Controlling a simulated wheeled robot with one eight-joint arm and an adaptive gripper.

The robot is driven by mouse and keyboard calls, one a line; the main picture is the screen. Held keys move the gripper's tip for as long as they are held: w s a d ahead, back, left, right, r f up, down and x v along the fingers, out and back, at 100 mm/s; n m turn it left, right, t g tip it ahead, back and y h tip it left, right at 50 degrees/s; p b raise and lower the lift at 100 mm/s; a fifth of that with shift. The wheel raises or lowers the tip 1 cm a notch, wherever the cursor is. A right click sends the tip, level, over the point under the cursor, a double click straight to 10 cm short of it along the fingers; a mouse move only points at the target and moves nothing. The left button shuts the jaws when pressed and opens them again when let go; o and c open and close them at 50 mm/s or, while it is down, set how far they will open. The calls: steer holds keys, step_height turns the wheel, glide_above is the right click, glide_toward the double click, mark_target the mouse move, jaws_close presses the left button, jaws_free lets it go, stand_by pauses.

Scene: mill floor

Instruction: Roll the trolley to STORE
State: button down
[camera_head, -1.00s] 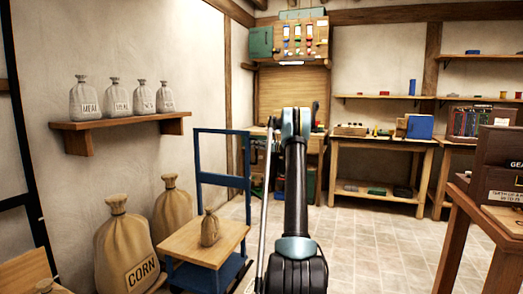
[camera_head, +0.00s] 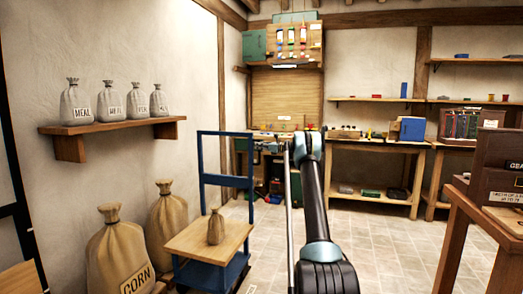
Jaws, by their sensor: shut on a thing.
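The trolley (camera_head: 203,240) stands at lower centre-left, with a pale wooden deck, a blue lower frame and a tall blue push handle (camera_head: 226,181) at its far end. A small tan sack (camera_head: 215,229) stands upright on its deck. My gripper (camera_head: 262,147) is at the right upright of the blue handle, near its top, and appears shut on it. The fingertips are small and partly lost against the bench behind. I can read no STORE sign in view.
A large CORN sack (camera_head: 118,252) and another sack (camera_head: 167,219) stand close left of the trolley. A wall shelf (camera_head: 112,134) with several small sacks hangs above. Workbenches (camera_head: 375,146) line the back wall. A wooden table (camera_head: 468,212) stands at right. Tiled floor (camera_head: 385,250) is clear between.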

steer(key=shift+w+d+r, duration=0.1)
steer(key=shift+w+d, duration=0.1)
steer(key=shift+d, duration=0.2)
steer(key=c, duration=1.6)
jaws_free()
steer(key=v, duration=1.1)
steer(key=shift+s+d+f, duration=0.25)
steer(key=shift+s+d, duration=0.05)
